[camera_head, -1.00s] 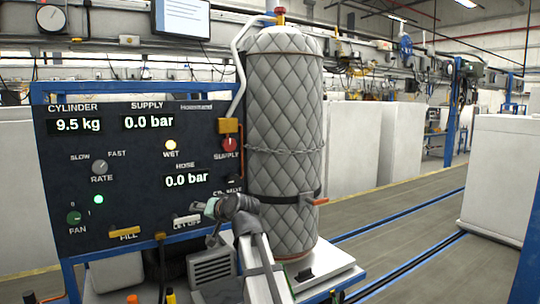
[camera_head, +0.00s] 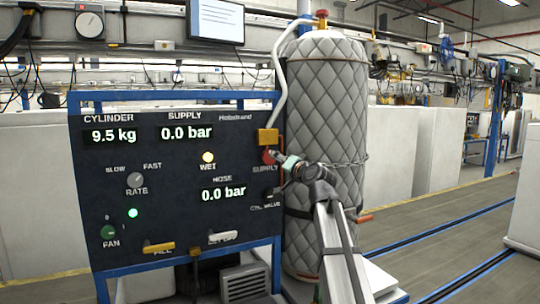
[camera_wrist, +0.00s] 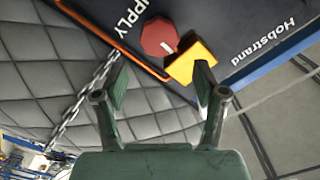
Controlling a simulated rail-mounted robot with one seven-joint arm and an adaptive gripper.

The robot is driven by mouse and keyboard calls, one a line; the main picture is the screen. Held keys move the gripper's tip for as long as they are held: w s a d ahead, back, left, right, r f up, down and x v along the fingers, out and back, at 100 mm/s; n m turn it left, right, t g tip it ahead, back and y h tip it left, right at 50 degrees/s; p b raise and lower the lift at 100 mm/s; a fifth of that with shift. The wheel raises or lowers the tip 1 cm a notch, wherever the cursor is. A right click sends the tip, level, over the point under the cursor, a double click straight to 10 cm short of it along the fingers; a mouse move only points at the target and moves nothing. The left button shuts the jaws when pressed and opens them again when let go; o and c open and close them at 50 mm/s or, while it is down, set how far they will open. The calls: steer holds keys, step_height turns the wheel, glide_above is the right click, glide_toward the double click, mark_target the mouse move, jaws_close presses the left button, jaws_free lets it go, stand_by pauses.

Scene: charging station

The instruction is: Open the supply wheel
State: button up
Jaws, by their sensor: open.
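The supply wheel is a red knob (camera_head: 268,157) at the right edge of the dark control panel (camera_head: 150,215), under a yellow block (camera_head: 268,137). My gripper (camera_head: 284,162) is beside it on the right and partly covers it in the head view. In the wrist view the red supply wheel (camera_wrist: 159,37) shows a pale mark and lies beyond my open fingertips (camera_wrist: 160,80), next to the yellow block (camera_wrist: 190,62). The space between the fingers is empty. The supply display (camera_head: 186,132) reads 0.0 bar.
A quilted grey cylinder (camera_head: 328,110) stands right beside the panel, close behind my arm, with a chain (camera_wrist: 85,105) around it. A pale hose (camera_head: 283,85) runs up from the yellow block. Yellow (camera_head: 159,249) and white (camera_head: 222,237) levers sit low on the panel.

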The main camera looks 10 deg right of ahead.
steer(key=p+x, duration=0.3)
steer(key=x, duration=0.7)
steer(key=shift+w, duration=0.15)
steer(key=shift+c, duration=0.4)
steer(key=c, duration=0.8)
